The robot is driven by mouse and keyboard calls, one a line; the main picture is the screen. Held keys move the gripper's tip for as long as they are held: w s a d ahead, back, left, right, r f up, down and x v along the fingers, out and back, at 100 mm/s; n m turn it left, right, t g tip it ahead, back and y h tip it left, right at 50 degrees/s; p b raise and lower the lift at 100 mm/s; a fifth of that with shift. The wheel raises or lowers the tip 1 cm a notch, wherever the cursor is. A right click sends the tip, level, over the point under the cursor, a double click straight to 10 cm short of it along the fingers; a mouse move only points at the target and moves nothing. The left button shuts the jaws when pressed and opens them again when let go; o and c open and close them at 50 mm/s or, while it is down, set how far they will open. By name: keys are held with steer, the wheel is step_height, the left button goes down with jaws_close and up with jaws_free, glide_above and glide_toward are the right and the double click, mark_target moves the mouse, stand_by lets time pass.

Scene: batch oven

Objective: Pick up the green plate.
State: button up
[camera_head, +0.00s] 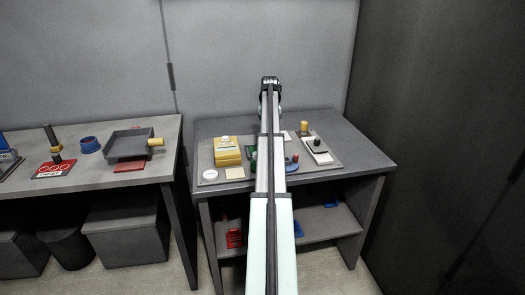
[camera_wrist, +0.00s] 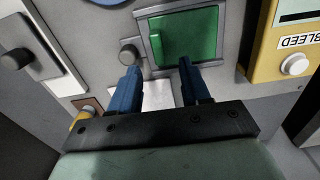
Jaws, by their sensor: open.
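In the head view only a sliver of green (camera_head: 252,155) shows at the left of my arm, which hides the rest. My gripper (camera_wrist: 159,68) has two blue fingers, spread apart with nothing between them. I cannot tell the height above the board. In the head view my arm hides the fingers.
A yellow box (camera_wrist: 272,50) labelled BLEED stands right of the plate in the wrist view. A grey knob (camera_wrist: 129,52) is close at its left, and a white box with a black knob (camera_wrist: 16,58) is farther left. A side table (camera_head: 100,185) holds a pan (camera_head: 128,146).

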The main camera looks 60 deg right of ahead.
steer(key=shift+s+f, duration=0.2)
steer(key=shift+f, duration=3.3)
steer(key=shift+c, duration=0.5)
jaws_close()
